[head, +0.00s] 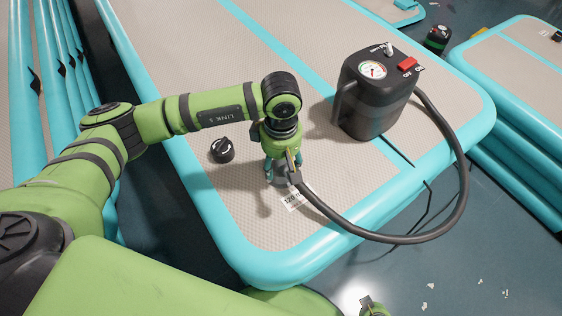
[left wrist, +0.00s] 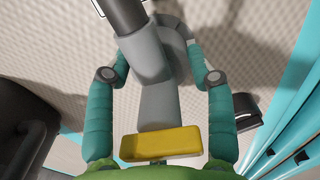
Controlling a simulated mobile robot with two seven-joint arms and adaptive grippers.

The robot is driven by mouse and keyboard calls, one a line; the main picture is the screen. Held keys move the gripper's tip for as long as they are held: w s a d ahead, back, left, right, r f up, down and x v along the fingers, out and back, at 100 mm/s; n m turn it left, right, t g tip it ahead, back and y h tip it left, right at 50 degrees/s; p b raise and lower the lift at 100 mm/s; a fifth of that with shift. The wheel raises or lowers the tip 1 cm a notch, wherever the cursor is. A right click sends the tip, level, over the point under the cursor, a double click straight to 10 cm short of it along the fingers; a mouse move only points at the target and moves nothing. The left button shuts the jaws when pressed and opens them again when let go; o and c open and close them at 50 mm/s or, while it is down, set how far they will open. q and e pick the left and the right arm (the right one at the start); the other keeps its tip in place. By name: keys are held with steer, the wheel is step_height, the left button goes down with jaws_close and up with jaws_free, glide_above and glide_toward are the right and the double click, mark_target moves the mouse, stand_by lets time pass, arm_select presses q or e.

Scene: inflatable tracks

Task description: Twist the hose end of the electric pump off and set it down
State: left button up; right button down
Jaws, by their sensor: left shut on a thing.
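The electric pump (head: 374,95), black with a dial and red switch, stands on the beige inflatable track (head: 250,215). Its dark hose (head: 462,170) loops over the near edge back to the grey hose end (head: 285,179). My left gripper (head: 281,172) points down and is shut on the hose end, low over the track. In the left wrist view its teal fingers flank the grey hose end (left wrist: 158,100). The valve under the hose end is hidden. My right gripper (head: 372,306) barely shows at the bottom edge; its fingers are out of frame.
A black round cap (head: 222,150) lies on the track left of the gripper. A white label (head: 297,197) is just in front. More inflatable tracks (head: 515,75) lie at right and left. Bare track surface is free around the cap.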

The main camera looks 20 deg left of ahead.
stand_by(0.7)
arm_select(q)
steer(key=o, duration=1.3)
step_height(320, 180, up, 12)
steer(key=shift+r, duration=0.1)
